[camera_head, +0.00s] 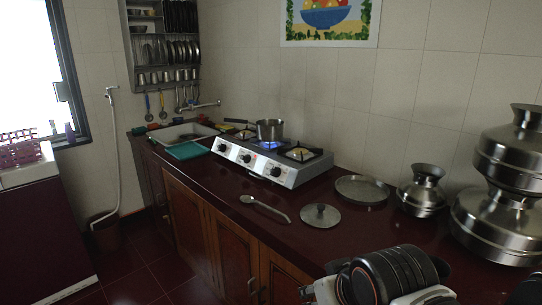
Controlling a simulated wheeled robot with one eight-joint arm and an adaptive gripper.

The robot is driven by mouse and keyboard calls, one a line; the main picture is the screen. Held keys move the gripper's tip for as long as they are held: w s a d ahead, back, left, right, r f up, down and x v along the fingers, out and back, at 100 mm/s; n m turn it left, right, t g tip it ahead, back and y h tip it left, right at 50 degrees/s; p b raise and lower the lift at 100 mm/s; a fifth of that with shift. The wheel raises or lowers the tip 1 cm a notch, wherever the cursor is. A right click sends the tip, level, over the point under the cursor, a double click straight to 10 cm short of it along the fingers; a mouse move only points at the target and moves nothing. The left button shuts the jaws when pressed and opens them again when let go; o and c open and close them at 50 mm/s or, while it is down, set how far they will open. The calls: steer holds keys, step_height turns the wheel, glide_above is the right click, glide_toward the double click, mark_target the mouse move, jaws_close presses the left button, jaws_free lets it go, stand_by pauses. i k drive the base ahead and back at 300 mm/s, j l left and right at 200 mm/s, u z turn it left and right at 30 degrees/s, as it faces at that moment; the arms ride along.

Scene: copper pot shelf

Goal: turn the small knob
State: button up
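A silver gas stove (258,166) stands on the dark red counter. Its front panel carries three dark knobs: a left knob (222,147), a middle knob (246,158) and a right knob (276,171). They look similar in size, and I cannot tell which one is the small knob. A blue flame (268,145) burns at the middle burner, below a saucepan (270,130). The right burner (302,153) is bare and unlit. A white and black part of my arm shows at the bottom right, well away from the knobs. My gripper's fingers are not visible.
A spoon (264,208) and a round metal lid (320,215) lie on the counter in front of the stove. A round metal tray (362,189), a metal pot (423,192) and stacked larger pots (497,220) stand right. A teal board (188,150) lies left.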

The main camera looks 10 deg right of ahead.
mark_target(247, 158)
steer(key=i+j, duration=0.25)
steer(key=i, duration=0.25)
steer(key=i+j, duration=0.3)
steer(key=i, duration=0.2)
steer(key=i+j+u, duration=0.1)
steer(key=i+j, duration=0.15)
steer(key=i, duration=0.25)
steer(key=i+j, duration=0.25)
steer(key=i, duration=0.25)
steer(key=i+j, duration=0.25)
steer(key=i, duration=0.25)
steer(key=z, duration=0.1)
